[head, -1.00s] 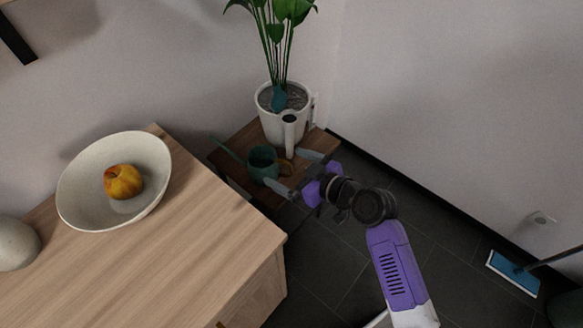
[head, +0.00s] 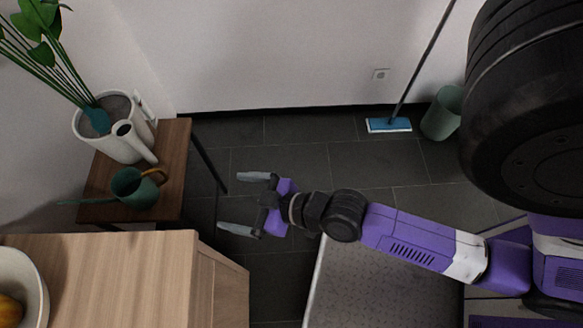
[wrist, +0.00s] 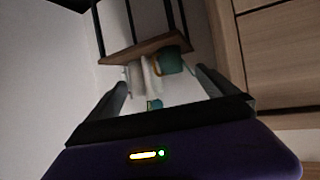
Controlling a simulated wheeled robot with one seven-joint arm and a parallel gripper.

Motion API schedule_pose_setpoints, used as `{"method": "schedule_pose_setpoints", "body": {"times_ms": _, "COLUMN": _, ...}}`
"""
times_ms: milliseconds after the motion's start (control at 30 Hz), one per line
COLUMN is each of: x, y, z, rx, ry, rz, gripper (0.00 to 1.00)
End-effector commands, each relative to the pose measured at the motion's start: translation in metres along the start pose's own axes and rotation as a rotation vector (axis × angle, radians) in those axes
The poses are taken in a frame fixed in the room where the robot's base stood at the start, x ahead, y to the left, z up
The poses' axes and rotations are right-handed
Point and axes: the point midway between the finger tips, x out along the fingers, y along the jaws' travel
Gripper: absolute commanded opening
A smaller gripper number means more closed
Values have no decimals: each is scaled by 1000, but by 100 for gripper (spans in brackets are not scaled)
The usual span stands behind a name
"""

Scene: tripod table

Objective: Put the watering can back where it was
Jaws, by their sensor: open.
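The green watering can (head: 134,190) with a tan handle stands on the small dark wooden table (head: 172,165) at the left of the head view. It is beside the white plant pot (head: 122,150), and its thin spout points left. The can also shows in the wrist view (wrist: 170,62), beyond my fingers. My gripper (head: 248,203) is open and empty, to the right of the table and apart from the can. Both fingers show in the wrist view (wrist: 163,88).
A wooden cabinet (head: 120,270) with a bowl (head: 35,285) stands at the lower left. A blue-headed mop (head: 389,125) and a green bin (head: 441,113) are by the back wall. Dark tiled floor (head: 300,150) is clear between the table and the mop.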

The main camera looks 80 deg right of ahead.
Motion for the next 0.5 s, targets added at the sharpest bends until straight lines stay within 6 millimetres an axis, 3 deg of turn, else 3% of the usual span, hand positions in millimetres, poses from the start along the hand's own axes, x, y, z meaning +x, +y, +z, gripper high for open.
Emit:
{"method": "schedule_pose_setpoints", "body": {"times_ms": 33, "x": -24, "y": -2, "z": 4, "rx": 1, "ry": 1, "rz": 10, "gripper": 98}}
{"method": "schedule_pose_setpoints", "body": {"times_ms": 100, "x": -52, "y": -3, "z": 0, "rx": 2, "ry": 20, "rz": 23, "gripper": 98}}
{"method": "schedule_pose_setpoints", "body": {"times_ms": 300, "x": -126, "y": -8, "z": -24, "rx": 2, "ry": 88, "rz": 21, "gripper": 98}}
{"method": "schedule_pose_setpoints", "body": {"times_ms": 500, "x": -167, "y": -14, "z": -49, "rx": 2, "ry": 138, "rz": -11, "gripper": 98}}
